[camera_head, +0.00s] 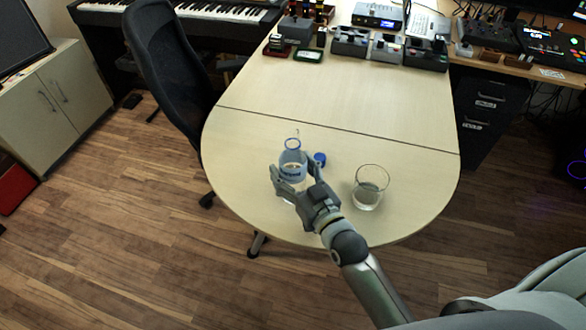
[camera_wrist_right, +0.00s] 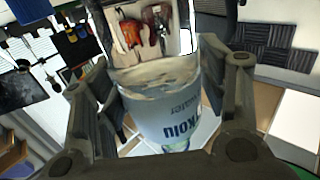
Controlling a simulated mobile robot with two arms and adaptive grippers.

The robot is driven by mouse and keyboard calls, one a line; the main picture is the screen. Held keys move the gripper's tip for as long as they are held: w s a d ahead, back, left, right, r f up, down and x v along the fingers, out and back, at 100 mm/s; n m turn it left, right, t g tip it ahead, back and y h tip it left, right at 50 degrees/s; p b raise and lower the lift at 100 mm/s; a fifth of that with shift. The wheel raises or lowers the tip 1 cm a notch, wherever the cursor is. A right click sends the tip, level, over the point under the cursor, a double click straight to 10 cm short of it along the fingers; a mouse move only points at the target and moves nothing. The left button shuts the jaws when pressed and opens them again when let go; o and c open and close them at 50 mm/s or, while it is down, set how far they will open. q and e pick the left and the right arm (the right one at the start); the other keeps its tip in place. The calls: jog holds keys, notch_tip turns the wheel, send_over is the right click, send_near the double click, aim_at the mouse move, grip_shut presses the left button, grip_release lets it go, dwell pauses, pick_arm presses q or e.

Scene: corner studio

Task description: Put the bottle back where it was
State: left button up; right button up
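A clear bottle with a blue-and-white label (camera_head: 292,161) is upright over the rounded near end of the table, its open neck at the top. My right gripper (camera_head: 293,178) has its fingers on either side of the bottle and appears closed on it. The right wrist view shows the labelled bottle (camera_wrist_right: 168,110) between both fingers. The gripper hides the bottle's base, so I cannot tell whether it touches the table. A blue cap (camera_head: 320,158) lies on the table just right of the bottle. My left gripper is not in view.
A drinking glass (camera_head: 369,187) with some clear liquid stands right of my gripper on the table (camera_head: 330,115). The table's middle is clear. Electronic devices (camera_head: 385,47) line its far end. A black chair (camera_head: 168,62) stands at the left edge.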

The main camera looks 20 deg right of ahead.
jog(key=shift+o, duration=0.3)
jog(key=shift+r, duration=0.2)
jog(key=s, duration=0.4)
jog(key=s+d, duration=0.1)
jog(key=s, duration=0.3)
jog(key=s+d, duration=0.1)
jog(key=s, duration=0.3)
jog(key=shift+d+b, duration=0.15)
jog(key=shift+b, duration=0.15)
jog(key=shift+w, duration=0.1)
